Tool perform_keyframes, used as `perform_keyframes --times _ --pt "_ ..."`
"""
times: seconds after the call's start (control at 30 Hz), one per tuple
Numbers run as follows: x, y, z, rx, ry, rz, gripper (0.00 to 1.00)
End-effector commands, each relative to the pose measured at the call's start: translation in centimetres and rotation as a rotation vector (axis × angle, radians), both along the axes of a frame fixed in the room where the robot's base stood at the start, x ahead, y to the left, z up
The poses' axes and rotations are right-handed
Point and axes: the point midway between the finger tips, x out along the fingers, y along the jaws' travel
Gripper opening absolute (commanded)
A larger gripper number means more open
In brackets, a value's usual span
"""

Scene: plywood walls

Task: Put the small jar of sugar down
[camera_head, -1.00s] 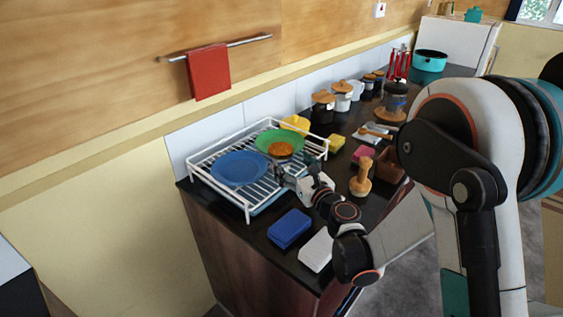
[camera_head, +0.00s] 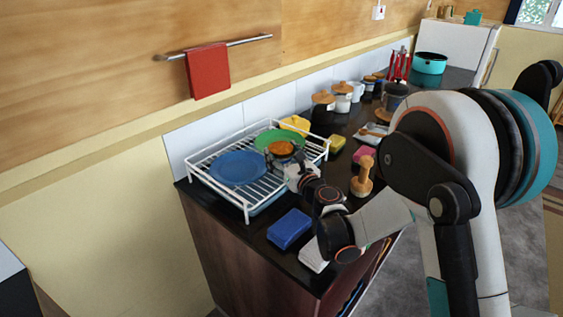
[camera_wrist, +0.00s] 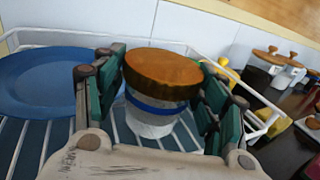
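The small jar (camera_wrist: 152,122) has a round brown lid and a whitish body with a blue band. In the wrist view it is upright between the dark green finger pads of my gripper (camera_wrist: 163,95), which is shut around its sides. In the head view the jar's lid (camera_head: 281,148) shows over the white wire dish rack (camera_head: 246,204), in front of the green plate (camera_head: 268,137). My gripper (camera_head: 290,165) reaches in from the right. The jar's base is partly hidden, so I cannot tell whether it touches the rack.
A blue plate (camera_head: 238,167) lies on the rack's left side. A blue block (camera_head: 289,228) and a wooden stamper-like item (camera_head: 362,178) stand on the dark counter (camera_head: 262,247). Lidded jars (camera_head: 342,97) line the wall. A yellow item (camera_head: 296,123) is behind the rack.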

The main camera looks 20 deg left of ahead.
Motion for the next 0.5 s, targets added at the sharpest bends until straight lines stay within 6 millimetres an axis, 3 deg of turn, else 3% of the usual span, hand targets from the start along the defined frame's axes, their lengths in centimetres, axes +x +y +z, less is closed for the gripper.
perform_keyframes --times 0.2,0.5 --pt "-0.01 0.01 -0.01 0.0 0.0 0.0 0.32" --pt "-0.02 -0.02 0.32 0.0 0.0 0.0 0.32"
